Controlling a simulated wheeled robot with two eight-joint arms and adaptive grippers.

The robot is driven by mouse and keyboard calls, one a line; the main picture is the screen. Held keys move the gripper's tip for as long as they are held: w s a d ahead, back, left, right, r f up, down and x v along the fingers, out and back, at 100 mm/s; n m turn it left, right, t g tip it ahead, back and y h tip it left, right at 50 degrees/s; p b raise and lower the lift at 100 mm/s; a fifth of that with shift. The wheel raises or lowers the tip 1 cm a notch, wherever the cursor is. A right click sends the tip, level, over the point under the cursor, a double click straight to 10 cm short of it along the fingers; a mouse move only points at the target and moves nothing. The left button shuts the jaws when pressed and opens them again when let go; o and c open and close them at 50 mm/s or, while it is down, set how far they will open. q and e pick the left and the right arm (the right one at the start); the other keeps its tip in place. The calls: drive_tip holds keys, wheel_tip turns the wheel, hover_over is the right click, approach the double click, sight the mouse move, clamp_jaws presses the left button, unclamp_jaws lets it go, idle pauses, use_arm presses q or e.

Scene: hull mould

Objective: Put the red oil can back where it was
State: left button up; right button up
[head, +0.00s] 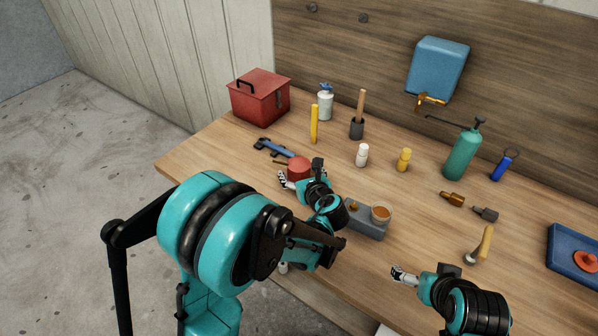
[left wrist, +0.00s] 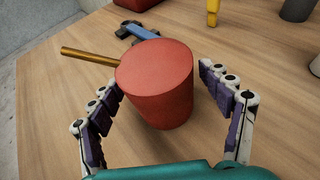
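The red oil can (head: 299,168) stands upright on the wooden workbench near its left front part. It also shows large in the left wrist view (left wrist: 156,80), with a brass spout (left wrist: 88,55) pointing left. My left gripper (head: 289,180) is low at the can. In the left wrist view its fingers (left wrist: 160,95) are spread, one on each side of the can, with a visible gap on both sides. The can's lower front is partly hidden by the arm in the head view. My right gripper (head: 404,276) hangs at the bench's front edge; its finger opening is unclear.
A blue tool (head: 272,147) lies just behind the can. A red toolbox (head: 259,98), yellow stick (head: 314,124) and white bottle (head: 362,155) stand farther back. A grey block with a cup (head: 367,226) is right of my left gripper.

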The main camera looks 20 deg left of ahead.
use_arm(q)
drive_tip(key=shift+s+d+r, duration=0.15)
drive_tip(key=shift+r, duration=0.1)
use_arm(e)
drive_tip(key=shift+r, duration=0.15)
use_arm(q)
drive_tip(key=p+v, duration=0.4)
drive_tip(key=v, duration=0.7)
drive_tip(key=shift+s+r, duration=0.1)
drive_tip(key=shift+s, duration=0.1)
drive_tip(key=s+a+n, duration=0.1)
drive_tip(key=n, duration=0.1)
drive_tip(key=a+n+g, duration=0.1)
drive_tip(key=n, duration=0.1)
drive_tip(key=s+a+n+g+h, duration=0.1)
drive_tip(key=a+n, duration=0.1)
drive_tip(key=shift+s+r, duration=0.15)
drive_tip(key=shift+s, duration=0.2)
drive_tip(key=s+a+r+n+g+h, duration=0.1)
drive_tip(key=s+n+h, duration=0.2)
drive_tip(key=s+n, duration=0.4)
drive_tip(key=s+a+r+n+g+h, duration=0.1)
drive_tip(key=s+n+h, duration=0.2)
drive_tip(key=s+n, duration=0.4)
drive_tip(key=shift+a+r+n+h, duration=0.15)
drive_tip(key=shift+n+h, duration=0.15)
drive_tip(key=shift+n, duration=4.3)
use_arm(e)
drive_tip(key=shift+r, duration=2.05)
